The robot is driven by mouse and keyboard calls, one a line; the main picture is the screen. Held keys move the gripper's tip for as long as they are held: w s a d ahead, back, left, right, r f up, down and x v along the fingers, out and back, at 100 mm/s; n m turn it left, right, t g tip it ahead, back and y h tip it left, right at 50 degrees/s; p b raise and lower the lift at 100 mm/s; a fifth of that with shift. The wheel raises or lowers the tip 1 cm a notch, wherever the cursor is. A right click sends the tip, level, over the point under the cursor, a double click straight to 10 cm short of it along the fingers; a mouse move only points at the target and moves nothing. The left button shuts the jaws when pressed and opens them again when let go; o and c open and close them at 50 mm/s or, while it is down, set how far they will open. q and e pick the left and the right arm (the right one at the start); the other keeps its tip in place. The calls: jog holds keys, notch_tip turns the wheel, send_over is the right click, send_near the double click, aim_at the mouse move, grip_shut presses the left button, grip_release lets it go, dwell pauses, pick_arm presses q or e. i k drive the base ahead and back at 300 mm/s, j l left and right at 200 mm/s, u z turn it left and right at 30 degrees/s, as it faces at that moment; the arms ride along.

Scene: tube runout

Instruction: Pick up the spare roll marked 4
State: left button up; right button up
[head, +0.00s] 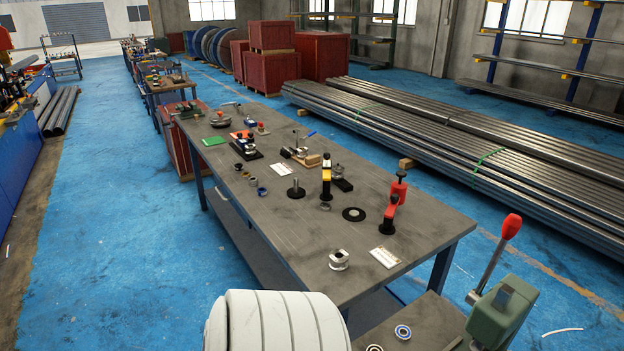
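No number 4 can be read on anything in the head view, so I cannot tell which item is the roll marked 4. Several small roll-like pieces sit near the left edge of the grey workbench (300,228): a dark one (239,167), a greyish one (252,180) and a blue one (262,191). A larger silver piece (339,260) stands near the bench's front end. A blue-rimmed ring (403,332) lies on a lower surface at the bottom, with a pale ring (374,348) partly cut off beside it. Neither of my grippers is in view.
On the bench stand a black-and-yellow upright tool (326,178), a red-and-black stand (390,212), a black disc (354,214) and a white card (384,257). A green machine with a red-knobbed lever (502,312) stands at lower right. Long steel tubes (470,145) lie beyond.

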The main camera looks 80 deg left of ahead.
aim_at(339, 260)
jog(key=k+j+u, duration=0.1)
jog(key=u, duration=2.05)
